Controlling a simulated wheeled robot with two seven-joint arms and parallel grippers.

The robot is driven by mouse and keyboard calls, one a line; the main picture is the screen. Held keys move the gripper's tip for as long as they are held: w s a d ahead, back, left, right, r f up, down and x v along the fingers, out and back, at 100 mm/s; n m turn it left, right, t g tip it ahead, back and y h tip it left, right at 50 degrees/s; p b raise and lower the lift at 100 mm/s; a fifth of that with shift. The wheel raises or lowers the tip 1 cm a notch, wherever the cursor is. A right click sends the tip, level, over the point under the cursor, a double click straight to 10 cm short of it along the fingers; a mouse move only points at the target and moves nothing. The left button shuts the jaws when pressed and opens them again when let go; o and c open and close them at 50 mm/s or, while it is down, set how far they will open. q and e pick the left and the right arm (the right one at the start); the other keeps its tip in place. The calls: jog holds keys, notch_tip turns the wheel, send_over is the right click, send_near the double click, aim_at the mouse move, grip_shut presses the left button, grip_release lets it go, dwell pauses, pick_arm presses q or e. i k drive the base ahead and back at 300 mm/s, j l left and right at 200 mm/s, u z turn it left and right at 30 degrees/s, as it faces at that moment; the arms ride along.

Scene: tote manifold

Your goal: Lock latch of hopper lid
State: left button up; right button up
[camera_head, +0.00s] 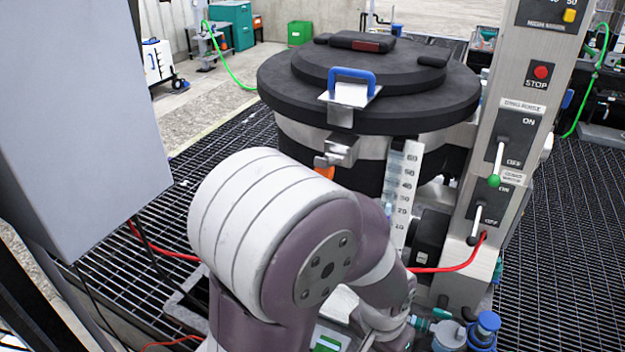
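The black round hopper lid (369,78) lies level on top of the hopper (300,135), with a blue handle (352,75) at its front. A metal bracket (340,115) hangs from the lid's rim below the handle. The metal latch body (342,149) is on the hopper wall just under it, with an orange lever (324,166) at its left, pointing down. I cannot tell whether the latch is engaged. One of my arms stands in front of the hopper and hides its lower part. Neither gripper's fingers show.
A steel column (508,105) with a red stop button (541,72) and two switch levers stands right of the hopper. A grey box (85,110) fills the left foreground. Red hoses (445,269) run low behind my arm. Grating floor (565,210) is open at right.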

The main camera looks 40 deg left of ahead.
aim_at(323, 166)
jog(key=l+u, duration=0.1)
jog(key=u, duration=0.3)
jog(key=k+u, duration=0.1)
jog(key=u, duration=0.3)
jog(key=k+l+u, duration=0.1)
jog(key=u, duration=0.65)
jog(key=k+l, duration=0.1)
jog(key=l+u, duration=0.05)
jog(key=l, duration=0.05)
